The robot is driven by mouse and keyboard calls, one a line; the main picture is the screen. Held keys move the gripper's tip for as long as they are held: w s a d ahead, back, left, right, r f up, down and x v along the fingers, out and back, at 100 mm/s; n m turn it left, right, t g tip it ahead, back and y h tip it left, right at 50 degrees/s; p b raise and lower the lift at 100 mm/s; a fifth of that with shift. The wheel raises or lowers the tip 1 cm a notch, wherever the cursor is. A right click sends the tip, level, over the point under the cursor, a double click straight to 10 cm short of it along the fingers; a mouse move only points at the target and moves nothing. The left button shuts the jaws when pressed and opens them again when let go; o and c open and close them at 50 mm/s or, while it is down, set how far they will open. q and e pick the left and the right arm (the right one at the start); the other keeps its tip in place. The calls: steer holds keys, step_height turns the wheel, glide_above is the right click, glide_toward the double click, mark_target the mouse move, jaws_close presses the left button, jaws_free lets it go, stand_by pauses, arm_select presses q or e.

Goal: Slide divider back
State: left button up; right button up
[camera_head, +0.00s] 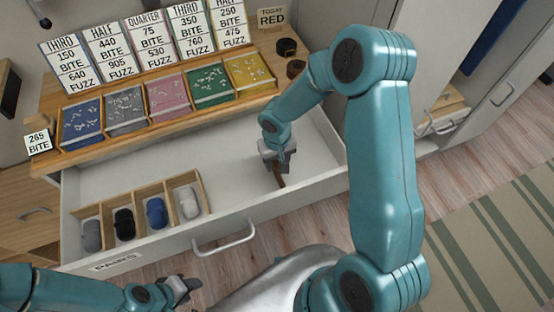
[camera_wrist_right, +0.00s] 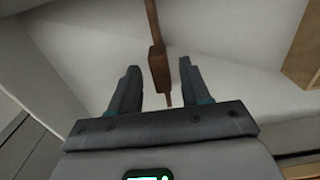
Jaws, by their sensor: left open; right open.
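The white drawer (camera_head: 240,195) is pulled open under the wooden counter. A dark brown wooden piece, which looks like the divider (camera_head: 279,181), is in the right part of the drawer. In the right wrist view the divider (camera_wrist_right: 157,60) lies between the two fingertips, with gaps on both sides. My right gripper (camera_head: 276,160) is open over the divider, pointing down into the drawer, and partly hides it. My right gripper also shows in the wrist view (camera_wrist_right: 160,76). My left gripper (camera_head: 187,285) is open and empty, in front of the drawer at the lower left.
A wooden organizer (camera_head: 204,187) with several compartments of rolled items stands at the drawer's left. Coloured trays (camera_head: 212,84) and price cards (camera_head: 144,38) stand on the counter (camera_head: 150,130). The drawer handle (camera_head: 223,246) juts forward. The drawer's middle floor is clear.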

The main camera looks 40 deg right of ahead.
jaws_close()
steer(key=s+d, duration=0.2)
steer(key=d, duration=0.6)
steer(key=s+d, duration=0.2)
steer(key=d, duration=0.7)
steer(key=shift+d, duration=0.3)
jaws_free()
step_height(320, 180, up, 17)
steer(key=p, duration=1)
steer(key=shift+f, duration=0.2)
steer(key=shift+a, duration=0.1)
steer(key=shift+s, duration=0.1)
